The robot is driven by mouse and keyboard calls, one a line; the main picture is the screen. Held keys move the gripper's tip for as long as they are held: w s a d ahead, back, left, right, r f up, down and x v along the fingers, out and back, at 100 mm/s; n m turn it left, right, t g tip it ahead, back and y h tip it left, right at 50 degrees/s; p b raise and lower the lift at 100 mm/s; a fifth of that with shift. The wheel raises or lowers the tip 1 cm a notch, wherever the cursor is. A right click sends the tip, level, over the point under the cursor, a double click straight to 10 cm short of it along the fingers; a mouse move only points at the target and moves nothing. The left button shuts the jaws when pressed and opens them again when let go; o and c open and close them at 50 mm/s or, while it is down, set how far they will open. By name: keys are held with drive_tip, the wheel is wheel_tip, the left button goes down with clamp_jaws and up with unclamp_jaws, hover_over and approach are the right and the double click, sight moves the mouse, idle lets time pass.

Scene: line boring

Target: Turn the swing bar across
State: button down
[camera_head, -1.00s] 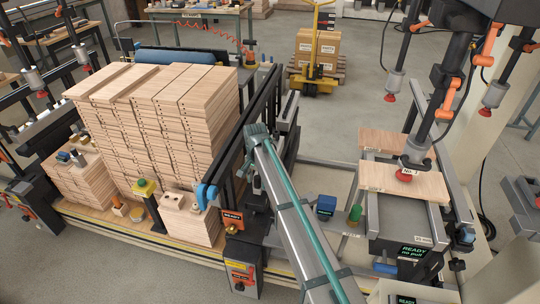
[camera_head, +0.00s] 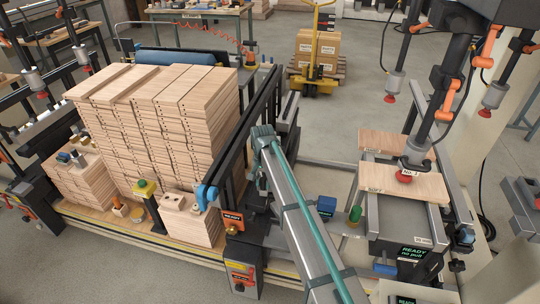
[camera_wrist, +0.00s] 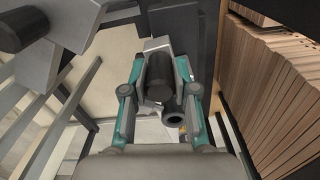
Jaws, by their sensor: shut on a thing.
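My gripper (camera_wrist: 160,78) is shut on a short black cylinder (camera_wrist: 160,72), which sits between its two teal-sided fingers in the wrist view. I take this cylinder to be the grip of the swing bar, but the rest of that part is hidden. A grey tube end (camera_wrist: 175,120) shows just below it. In the head view my arm reaches in from the lower right, and its wrist hides most of the fingers. They are beside the long black bars (camera_head: 236,150) that stand along the right side of the stacked boards. I cannot tell the bar's full angle.
Stacked wooden boards (camera_head: 155,115) stand close to the left, and also fill the right edge of the wrist view (camera_wrist: 275,90). A blue rounded part (camera_head: 207,195) is at the bars' near end. At right, boards (camera_head: 405,182) lie on a grey machine under suction cups.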

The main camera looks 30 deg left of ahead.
drive_tip(key=shift+w+d+n, duration=0.4)
drive_tip(key=shift+d, duration=0.25)
drive_tip(key=shift+w+d+n, duration=0.55)
drive_tip(key=shift+d+n, duration=0.05)
drive_tip(key=shift+d, duration=0.2)
drive_tip(key=shift+w+d+n, duration=0.55)
drive_tip(key=shift+d+n, duration=0.05)
drive_tip(key=shift+d, duration=0.15)
drive_tip(key=shift+w+d+n+p, duration=0.4)
drive_tip(key=shift+w+d+n, duration=0.7)
drive_tip(key=shift+w+d, duration=0.25)
drive_tip(key=shift+w, duration=0.15)
